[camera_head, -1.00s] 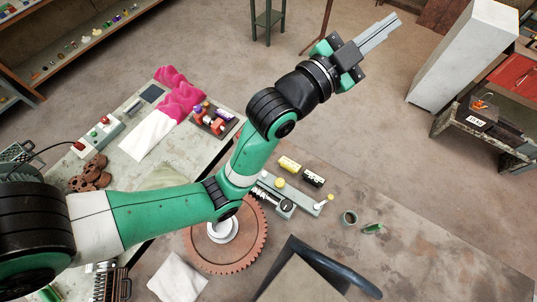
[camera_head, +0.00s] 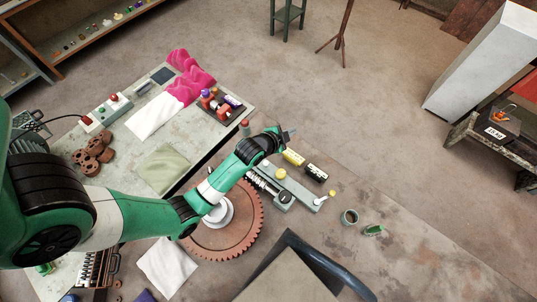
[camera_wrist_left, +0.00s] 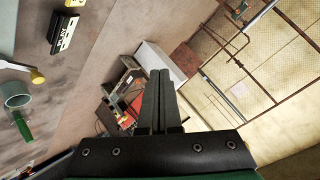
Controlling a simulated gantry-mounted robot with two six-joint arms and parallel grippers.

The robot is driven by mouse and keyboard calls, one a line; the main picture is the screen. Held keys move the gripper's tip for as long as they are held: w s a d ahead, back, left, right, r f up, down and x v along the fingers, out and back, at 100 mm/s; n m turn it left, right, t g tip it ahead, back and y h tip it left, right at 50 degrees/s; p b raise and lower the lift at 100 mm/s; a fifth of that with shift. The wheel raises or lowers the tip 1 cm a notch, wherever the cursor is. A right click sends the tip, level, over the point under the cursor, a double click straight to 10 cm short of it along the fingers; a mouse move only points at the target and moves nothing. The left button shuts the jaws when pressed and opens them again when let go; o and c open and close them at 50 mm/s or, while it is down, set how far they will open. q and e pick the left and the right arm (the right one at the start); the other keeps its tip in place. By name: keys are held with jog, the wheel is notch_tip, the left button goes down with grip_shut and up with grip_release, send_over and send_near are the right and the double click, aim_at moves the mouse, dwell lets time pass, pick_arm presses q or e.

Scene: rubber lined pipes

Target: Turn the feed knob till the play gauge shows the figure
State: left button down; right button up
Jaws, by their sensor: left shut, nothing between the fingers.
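A grey fixture (camera_head: 270,186) lies on the bench beside a large rust-brown gear. It carries a coiled part, a yellow round knob (camera_head: 281,174) and a lever with a yellow end (camera_head: 330,194). I cannot tell which part is the feed knob. A black box with a pale label (camera_head: 316,172) and a yellow box (camera_head: 293,157) lie just behind it; no gauge reading is legible. My left gripper (camera_head: 291,132) is above and behind the yellow box, shut and empty. In the left wrist view its closed fingers (camera_wrist_left: 160,75) point away from the bench. My right gripper is out of view.
The brown gear (camera_head: 250,236) lies left of the fixture. A dark curved part (camera_head: 325,262) lies in front. A white card (camera_head: 495,132) with dark marks sits on the right-hand cart.

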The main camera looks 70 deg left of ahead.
pick_arm(q)
jog(key=s+a+f+n+g+b, duration=0.1)
jog(key=s+a+f+g, duration=0.1)
jog(key=s+f, duration=0.7)
notch_tip(320, 180, down, 2)
jog(key=shift+s+n+g+b, duration=0.3)
jog(key=shift+b, duration=0.05)
jog(key=b, duration=0.8)
send_over(266, 163)
jog(key=s, duration=0.1)
notch_tip(266, 163, down, 8)
jog(key=shift+d+r, duration=0.1)
jog(key=shift+d, duration=0.05)
jog(key=shift+f, duration=0.45)
dwell(0.3)
jog(key=shift+f+b, duration=0.4)
jog(key=shift+f, duration=0.05)
